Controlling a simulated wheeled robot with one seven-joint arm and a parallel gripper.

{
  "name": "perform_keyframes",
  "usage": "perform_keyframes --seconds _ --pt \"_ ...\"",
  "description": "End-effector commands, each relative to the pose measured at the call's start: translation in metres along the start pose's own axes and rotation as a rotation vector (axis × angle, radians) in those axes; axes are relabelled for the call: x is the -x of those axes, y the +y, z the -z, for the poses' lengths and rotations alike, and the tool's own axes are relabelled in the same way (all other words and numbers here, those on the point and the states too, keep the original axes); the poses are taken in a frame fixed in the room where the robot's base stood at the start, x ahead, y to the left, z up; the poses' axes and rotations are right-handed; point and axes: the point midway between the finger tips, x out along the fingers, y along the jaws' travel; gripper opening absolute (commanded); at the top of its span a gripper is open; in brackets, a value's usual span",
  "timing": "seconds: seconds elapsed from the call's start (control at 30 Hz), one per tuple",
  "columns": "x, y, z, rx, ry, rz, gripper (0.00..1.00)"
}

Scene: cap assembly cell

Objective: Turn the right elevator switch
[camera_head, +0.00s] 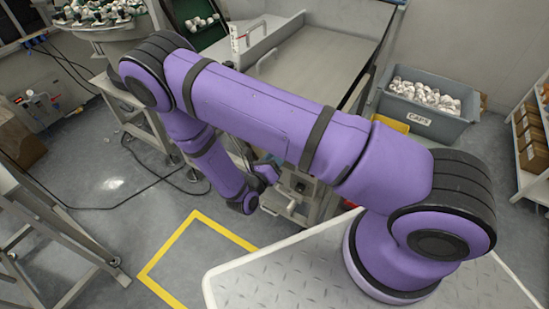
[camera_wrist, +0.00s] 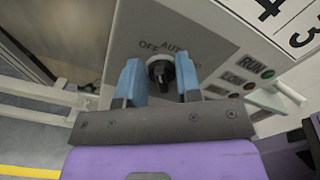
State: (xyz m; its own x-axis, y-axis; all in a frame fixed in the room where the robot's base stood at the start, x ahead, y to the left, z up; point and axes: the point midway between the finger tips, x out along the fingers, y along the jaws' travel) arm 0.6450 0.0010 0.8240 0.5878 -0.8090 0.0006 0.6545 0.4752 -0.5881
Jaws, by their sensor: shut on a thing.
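A black rotary switch (camera_wrist: 161,72) sits on a grey control panel (camera_wrist: 215,48) in the wrist view, with the words OFF and AUTO printed above it. The handle of the switch points down toward my gripper. My gripper (camera_wrist: 160,80) has its two blue fingers on either side of the switch and is shut on it. The exact contact of the fingertips is hard to see. In the head view my gripper (camera_head: 268,172) is at the front of the grey machine, beside its control box (camera_head: 298,183); the switch cannot be made out there.
Indicator lights, one labelled RUN (camera_wrist: 268,73), are right of the switch. In the head view, a grey bin labelled CAPS (camera_head: 419,118) stands at the right, and a metal chute (camera_head: 330,50) is behind my arm. Yellow floor tape (camera_head: 165,247) marks clear floor at lower left.

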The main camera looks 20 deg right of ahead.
Motion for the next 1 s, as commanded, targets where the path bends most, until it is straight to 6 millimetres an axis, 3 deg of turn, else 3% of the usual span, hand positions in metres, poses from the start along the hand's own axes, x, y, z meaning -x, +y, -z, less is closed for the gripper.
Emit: perform_keyframes --seconds 1.0 --pt "0.0016 -0.0079 0.0055 -0.947 0.004 -0.003 0.08"
